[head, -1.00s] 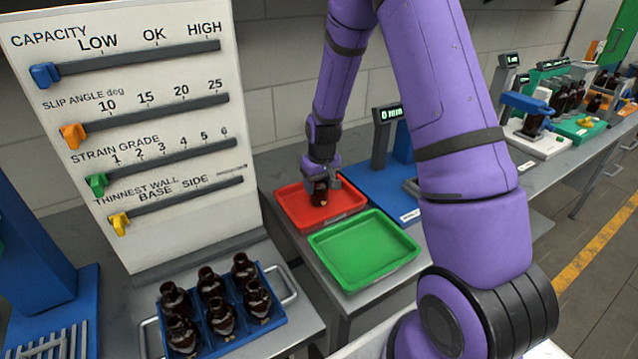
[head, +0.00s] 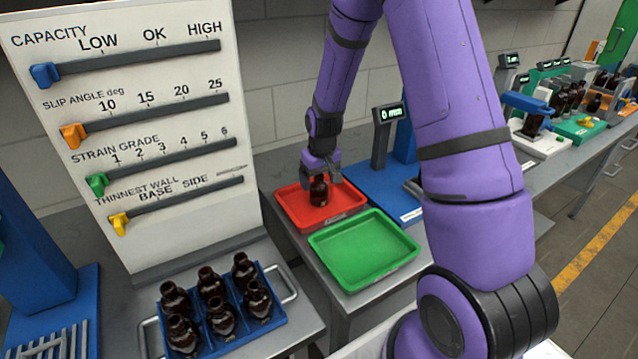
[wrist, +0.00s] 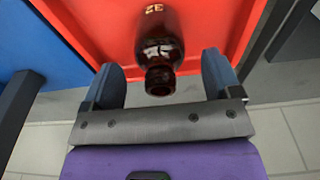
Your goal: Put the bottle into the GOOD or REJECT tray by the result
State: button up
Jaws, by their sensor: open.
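An amber bottle (head: 318,190) stands upright in the red tray (head: 346,211). My gripper (head: 321,172) is open just above the bottle, at its neck. In the wrist view the bottle (wrist: 160,45) lies between the two blue finger pads of my gripper (wrist: 163,80), with a gap on each side, over the red tray floor (wrist: 215,22). The green tray (head: 362,252) is empty, in front and to the right of the red one. No GOOD or REJECT lettering shows on either tray.
A blue crate (head: 238,338) of several amber bottles sits at front left, below a white board (head: 170,225) with colored sliders. A blue gauge with a display (head: 392,113) stands right of the red tray. More stations with bottles line the bench farther right.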

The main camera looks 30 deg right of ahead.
aim_at(322, 186)
jog(key=s+a+r+t, duration=0.15)
jog(key=s+r, duration=0.25)
jog(key=r, duration=0.5)
jog(key=s+a+r, duration=0.2)
jog(key=s+r, duration=0.3)
jog(key=r, duration=0.3)
jog(key=s+a+r, duration=0.1)
jog(key=s+r, duration=0.3)
jog(key=r, duration=0.5)
jog(key=s+a+r+t, duration=0.1)
jog(key=s+r, duration=0.1)
jog(key=s, duration=0.7)
jog(key=s+a+r+t, duration=0.1)
jog(key=s+a+r, duration=0.1)
jog(key=s, duration=0.6)
jog(key=shift+v, duration=0.95)
jog(key=shift+a, duration=0.1)
